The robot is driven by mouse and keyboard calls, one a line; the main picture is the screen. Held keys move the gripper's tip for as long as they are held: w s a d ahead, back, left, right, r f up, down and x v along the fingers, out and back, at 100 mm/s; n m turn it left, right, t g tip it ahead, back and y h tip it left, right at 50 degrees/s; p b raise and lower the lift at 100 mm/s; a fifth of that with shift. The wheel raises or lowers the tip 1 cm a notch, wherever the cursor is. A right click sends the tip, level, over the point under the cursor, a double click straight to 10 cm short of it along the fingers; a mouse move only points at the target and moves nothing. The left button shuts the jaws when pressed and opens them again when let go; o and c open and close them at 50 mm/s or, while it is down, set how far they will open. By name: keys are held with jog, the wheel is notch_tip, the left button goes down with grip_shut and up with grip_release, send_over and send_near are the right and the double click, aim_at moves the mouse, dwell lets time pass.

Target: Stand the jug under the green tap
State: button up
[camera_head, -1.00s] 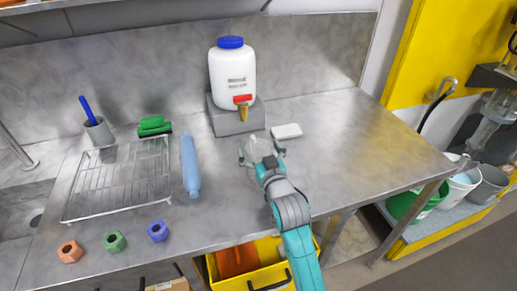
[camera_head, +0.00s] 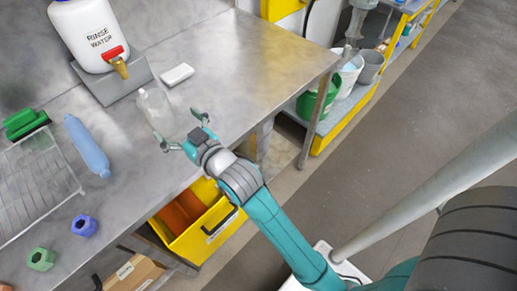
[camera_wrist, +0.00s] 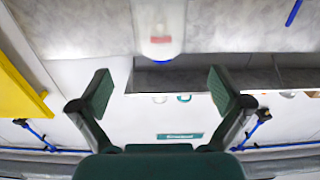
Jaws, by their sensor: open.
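A clear, see-through jug (camera_head: 155,108) stands on the steel bench in the head view. It is in front and to the right of a white tank (camera_head: 90,32) marked "RINSE WATER", and apart from that tank's tap. The tap has a red handle (camera_head: 113,53) and a brass spout (camera_head: 121,68); no green tap shows. In the wrist view my open fingers (camera_wrist: 161,92) frame a pale, blurred background; I cannot make out the jug there.
The tank stands on a grey block (camera_head: 118,85). A white block (camera_head: 177,75) lies behind the jug. A blue bottle (camera_head: 87,146), a wire rack (camera_head: 38,185) and green pieces (camera_head: 25,123) are to the left. The bench right of the jug is clear. A yellow bin (camera_head: 200,225) is below the edge.

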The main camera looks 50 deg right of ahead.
jog(key=s+f+g, duration=0.1)
jog(key=s+f, duration=0.5)
jog(key=s, duration=0.4)
jog(key=s+f+g, duration=0.1)
jog(key=s+f, duration=0.6)
jog(key=s, duration=0.3)
jog(key=s+g, duration=0.1)
jog(key=s, duration=1.9)
jog(key=shift+s+d, duration=0.25)
jog(key=shift+s, duration=0.05)
jog(key=shift+s+r, duration=0.1)
jog(key=shift+s, duration=0.1)
jog(key=c, duration=1.4)
jog(key=shift+s+d, duration=0.1)
jog(key=shift+d, duration=0.05)
